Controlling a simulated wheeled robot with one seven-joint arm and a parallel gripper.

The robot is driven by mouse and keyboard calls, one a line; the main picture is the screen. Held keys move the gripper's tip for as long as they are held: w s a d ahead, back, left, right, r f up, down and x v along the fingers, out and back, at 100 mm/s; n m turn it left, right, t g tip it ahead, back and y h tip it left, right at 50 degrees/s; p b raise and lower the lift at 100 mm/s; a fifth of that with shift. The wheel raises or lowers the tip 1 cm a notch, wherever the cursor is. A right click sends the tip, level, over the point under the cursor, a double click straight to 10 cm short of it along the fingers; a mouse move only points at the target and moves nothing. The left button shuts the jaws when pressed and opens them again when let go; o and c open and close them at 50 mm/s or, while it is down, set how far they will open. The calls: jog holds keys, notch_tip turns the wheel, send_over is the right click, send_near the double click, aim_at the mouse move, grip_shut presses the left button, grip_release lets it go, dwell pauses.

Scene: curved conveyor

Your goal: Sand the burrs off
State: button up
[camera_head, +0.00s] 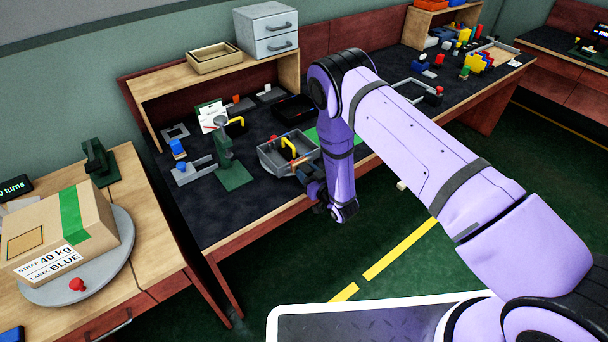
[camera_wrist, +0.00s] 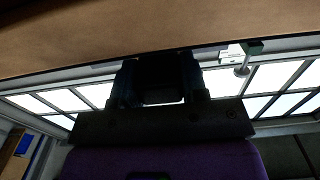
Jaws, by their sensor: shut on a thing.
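My gripper (camera_head: 314,184) is at the front edge of the dark-topped workbench (camera_head: 225,205), right beside the right end of a grey tray (camera_head: 270,162). My forearm partly hides it. In the wrist view my gripper (camera_wrist: 160,82) shows dark against bright ceiling panels, its jaws shut on a dark thing. I cannot make out what this is, or whether my gripper touches the tray. The tray holds a yellow-handled item (camera_head: 289,145) and small red and blue pieces. I cannot pick out burrs or a sanding tool.
A green stand (camera_head: 228,165) with a round head stands left of the tray. A carton (camera_head: 62,232) lies on a grey turntable (camera_head: 100,275) at the left. A wooden shelf with drawers (camera_head: 265,30) is behind.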

jog(key=shift+w+d, duration=0.65)
jog(key=shift+d, duration=0.3)
jog(key=shift+w+d, duration=0.65)
jog(key=shift+d, duration=0.25)
jog(key=shift+w+d, duration=0.65)
jog(key=shift+d, duration=0.3)
jog(key=shift+w, duration=0.2)
jog(key=shift+s+a, duration=1.1)
jog(key=shift+a, duration=0.6)
jog(key=shift+s+a, duration=1.1)
jog(key=shift+a, duration=0.55)
jog(key=shift+s+a, duration=1.1)
jog(key=shift+a, duration=0.6)
jog(key=v, duration=0.6)
